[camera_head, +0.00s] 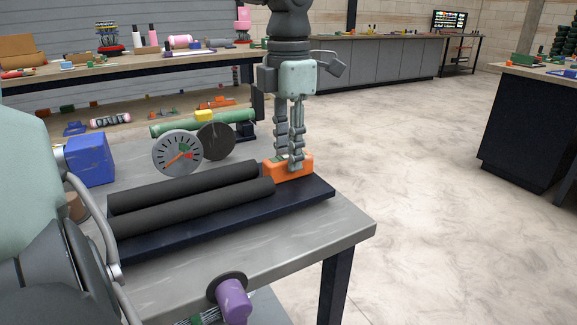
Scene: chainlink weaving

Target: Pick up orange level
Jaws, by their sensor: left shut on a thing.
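The orange level (303,168) is a small orange block at the right end of a dark tray, beside the ends of two dark rollers. My left gripper (291,168) points straight down over it. Its two fingers are close together and shut on the orange level, hiding part of its middle. The level appears low at the tray; I cannot tell whether it is lifted clear. My right gripper is not in view.
The dark tray (320,189) with two rollers (190,205) lies on a grey table (345,228). Open floor lies to the right.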

